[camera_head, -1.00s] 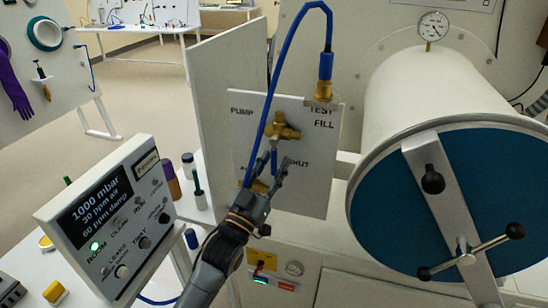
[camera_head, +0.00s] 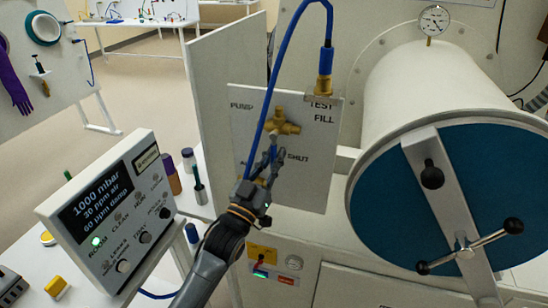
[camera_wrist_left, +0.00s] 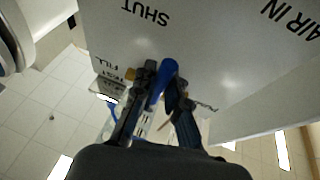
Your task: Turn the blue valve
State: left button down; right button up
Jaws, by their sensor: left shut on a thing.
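The valve has a brass body (camera_head: 283,125) on a white panel (camera_head: 315,180) marked PUMP, TEST, FILL and SHUT. Its blue handle (camera_wrist_left: 168,69) shows in the left wrist view, between the two dark fingers of my left gripper (camera_wrist_left: 161,82). In the head view, my left gripper (camera_head: 275,156) is just below the brass body, shut on the handle. The fingers and the blue hose hide most of the handle there. The handle points down from the brass body, left of the SHUT mark. My right gripper is in neither view.
A blue hose (camera_head: 282,62) runs close past the valve and gripper to a fitting (camera_head: 325,75). A white cylindrical chamber (camera_head: 425,90) with a blue door stands right. A tilted display box (camera_head: 105,215) reading 1000 mbar stands left, beside several small bottles.

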pick_arm(q)
jog(key=shift+a+m, duration=0.1)
jog(key=shift+m, duration=0.2)
jog(key=a+m+g+p, duration=0.1)
jog(key=m, duration=0.1)
jog(key=a+m+g+h+p, duration=0.1)
jog(key=m, duration=0.2)
jog(key=w+a+r+m+g+h+p, duration=0.1)
jog(key=m, duration=0.2)
jog(key=shift+g+p, duration=0.4)
jog(key=shift+m, duration=0.3)
jog(key=c, duration=1.3)
grip_release()
jog(key=shift+c, duration=0.2)
jog(key=v, duration=1.2)
